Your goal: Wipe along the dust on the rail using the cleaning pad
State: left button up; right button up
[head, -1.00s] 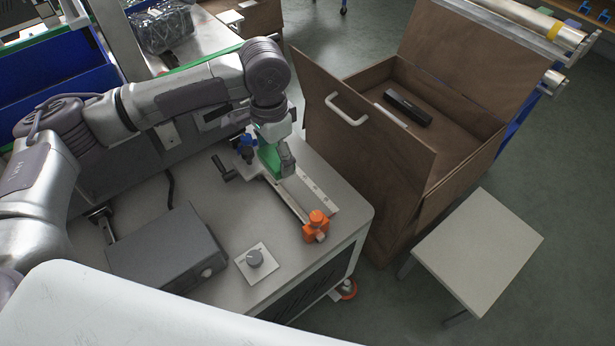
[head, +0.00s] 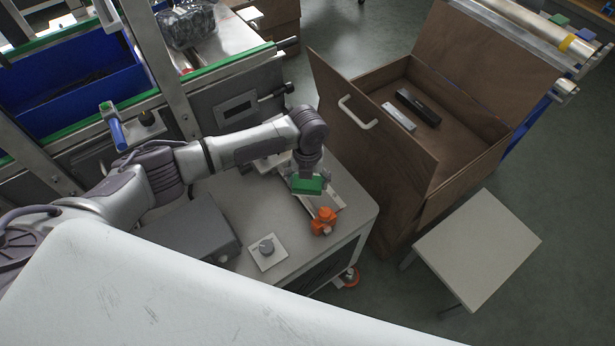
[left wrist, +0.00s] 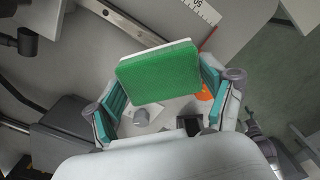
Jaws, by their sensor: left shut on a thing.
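The cleaning pad (head: 308,186) is a green block with a pale backing, and it also shows large in the left wrist view (left wrist: 160,72). My left gripper (head: 306,172) is shut on the pad, with one teal finger at each side of it in the left wrist view. The metal rail (left wrist: 124,22) runs along the grey bench top. In the head view the pad is over the rail, near its orange end block (head: 323,221), and hides part of it. I cannot tell whether the pad touches the rail. I cannot make out the dust. My right gripper is not in view.
A grey box (head: 190,232) and a dial on a white plate (head: 267,250) stand on the bench, left of the rail. An open brown cabinet (head: 410,150) with a handled door stands close on the right. A pale stool (head: 478,245) is farther right.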

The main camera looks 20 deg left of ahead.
pick_arm(q)
jog(key=b, duration=0.5)
send_over(307, 203)
jog(key=shift+f, duration=2.45)
jog(key=shift+f+b, duration=0.6)
jog(key=shift+f, duration=0.4)
jog(key=shift+f+b, duration=0.6)
jog(key=shift+f, duration=0.05)
